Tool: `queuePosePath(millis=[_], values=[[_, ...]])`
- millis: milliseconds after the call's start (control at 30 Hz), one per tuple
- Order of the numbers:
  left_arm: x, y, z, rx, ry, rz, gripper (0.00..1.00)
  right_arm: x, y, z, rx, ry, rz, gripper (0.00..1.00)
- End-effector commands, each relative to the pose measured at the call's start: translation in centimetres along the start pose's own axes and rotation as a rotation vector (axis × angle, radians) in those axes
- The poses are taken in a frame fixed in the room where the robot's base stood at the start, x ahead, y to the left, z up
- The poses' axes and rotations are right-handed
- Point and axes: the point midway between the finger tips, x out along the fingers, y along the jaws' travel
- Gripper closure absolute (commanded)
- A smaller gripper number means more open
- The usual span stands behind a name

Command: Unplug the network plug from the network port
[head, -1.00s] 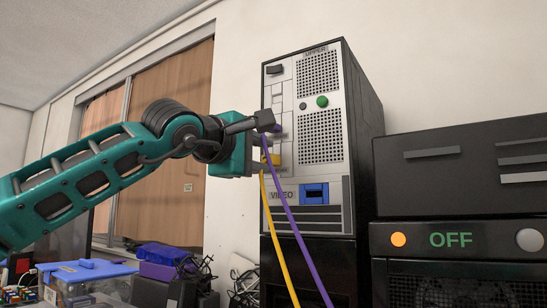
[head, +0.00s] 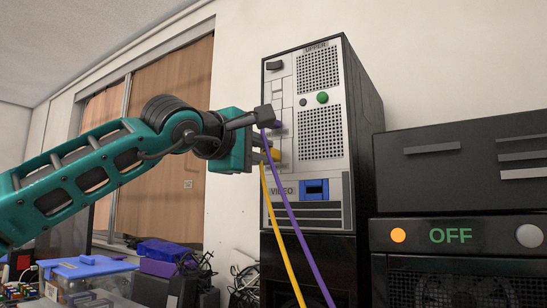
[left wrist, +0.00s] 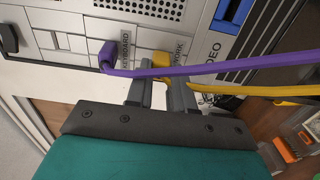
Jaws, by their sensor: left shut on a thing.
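The yellow network plug (head: 274,156) is at the front panel of the upper computer tower (head: 337,170), beside a partly hidden label ending in "WORK". It also shows in the left wrist view (left wrist: 160,58), between and just beyond my fingers. My left gripper (head: 262,152) is shut on the yellow plug, with its fingers (left wrist: 160,92) on either side of it. The yellow cable (head: 277,235) hangs down from it. The port is hidden behind the plug, and I cannot tell how deeply the plug is seated. My right gripper is not in view.
A purple plug (left wrist: 108,55) sits at the keyboard port beside the yellow one. Its purple cable (left wrist: 230,65) passes close across my fingers. A blue video port (head: 315,189) is below. A dark unit marked OFF (head: 490,237) stands to the right.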

Motion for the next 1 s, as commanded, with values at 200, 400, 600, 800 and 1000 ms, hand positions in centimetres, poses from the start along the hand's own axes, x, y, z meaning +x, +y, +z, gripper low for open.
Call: queuePosePath(millis=[200, 400, 600, 800, 1000], values=[[0.0, 0.0, 0.0, 0.0, 0.0, 0.001, 1.0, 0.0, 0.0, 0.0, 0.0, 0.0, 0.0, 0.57], [-0.3, 0.0, 0.0, 0.0, 0.0, 0.001, 1.0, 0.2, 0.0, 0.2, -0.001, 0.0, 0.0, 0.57], [-0.9, 0.0, 0.0, 0.001, 0.0, 0.002, 1.0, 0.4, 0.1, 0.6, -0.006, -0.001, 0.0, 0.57], [-1.2, 0.0, 0.0, 0.001, 0.001, 0.001, 1.0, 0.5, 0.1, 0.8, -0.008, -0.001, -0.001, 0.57], [-1.7, -0.1, 0.0, 0.0, 0.001, 0.001, 1.0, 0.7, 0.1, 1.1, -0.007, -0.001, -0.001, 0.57]])
